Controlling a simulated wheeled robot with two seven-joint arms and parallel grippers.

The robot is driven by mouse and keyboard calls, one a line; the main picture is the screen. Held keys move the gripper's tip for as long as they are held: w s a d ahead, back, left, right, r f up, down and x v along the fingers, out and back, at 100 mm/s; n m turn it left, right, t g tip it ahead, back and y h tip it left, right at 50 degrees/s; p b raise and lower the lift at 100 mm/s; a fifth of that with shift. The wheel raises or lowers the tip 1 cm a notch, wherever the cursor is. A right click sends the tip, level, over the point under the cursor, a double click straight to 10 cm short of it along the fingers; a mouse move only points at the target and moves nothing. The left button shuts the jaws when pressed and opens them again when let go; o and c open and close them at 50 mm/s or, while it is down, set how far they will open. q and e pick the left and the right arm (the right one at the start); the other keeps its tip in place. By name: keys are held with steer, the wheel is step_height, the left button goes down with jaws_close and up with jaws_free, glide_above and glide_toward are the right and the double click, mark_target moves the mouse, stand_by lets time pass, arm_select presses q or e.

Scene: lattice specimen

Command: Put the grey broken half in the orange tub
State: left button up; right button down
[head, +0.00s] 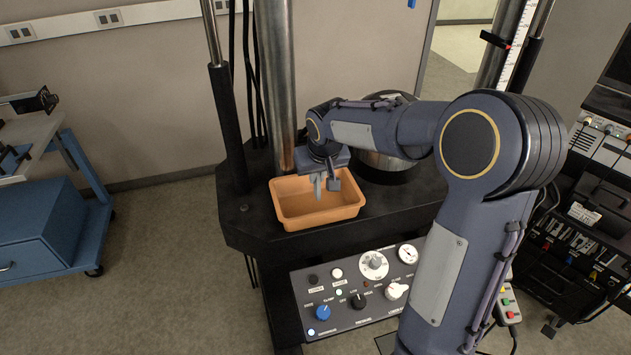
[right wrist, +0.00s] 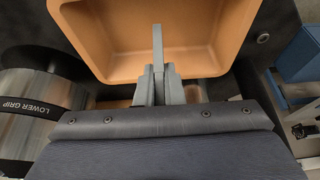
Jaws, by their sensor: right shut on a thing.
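The orange tub (head: 288,212) stands on the black machine base in the head view. It also fills the upper middle of the right wrist view (right wrist: 205,62). My right gripper (head: 326,180) is over the tub, pointing down. In the right wrist view my right gripper (right wrist: 158,82) is shut on the grey broken half (right wrist: 158,45), a thin grey piece that reaches out past the fingertips over the tub. The piece also shows small below the fingers in the head view (head: 317,187). I cannot tell how high it is above the tub floor. My left gripper is not in view.
A metal cylinder marked LOWER GRIP (right wrist: 30,110) stands close beside the tub. A steel column (head: 275,80) rises behind the tub. A control panel (head: 355,285) with knobs is in front, below the base. A blue cabinet (head: 40,225) is at the left.

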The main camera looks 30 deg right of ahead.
mark_target(316, 185)
steer(key=shift+w+d+f, duration=0.1)
steer(key=shift+w+f, duration=0.3)
steer(key=shift+f, duration=0.15)
steer(key=shift+w+f, duration=0.1)
steer(key=shift+f, duration=1.5)
steer(key=shift+f, duration=0.15)
steer(key=c, duration=1.5)
jaws_free()
steer(key=shift+c, duration=0.2)
